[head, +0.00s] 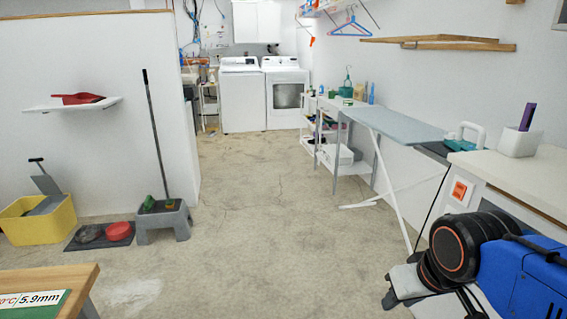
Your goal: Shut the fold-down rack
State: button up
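The fold-down rack (440,42) is a light wooden frame on the white wall at the upper right. It juts out from the wall, roughly level, with its bars seen nearly edge-on. It looks folded down and open. Nothing is seen hanging from it.
An ironing board (395,124) stands below the rack, near a white counter (530,172). A wooden table corner (82,277) is at lower left. The middle floor (270,220) is clear.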

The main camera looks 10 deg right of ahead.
aim_at(438, 37)
jog(key=i, duration=0.85)
jog(key=i+z, duration=0.1)
jog(key=i, duration=0.75)
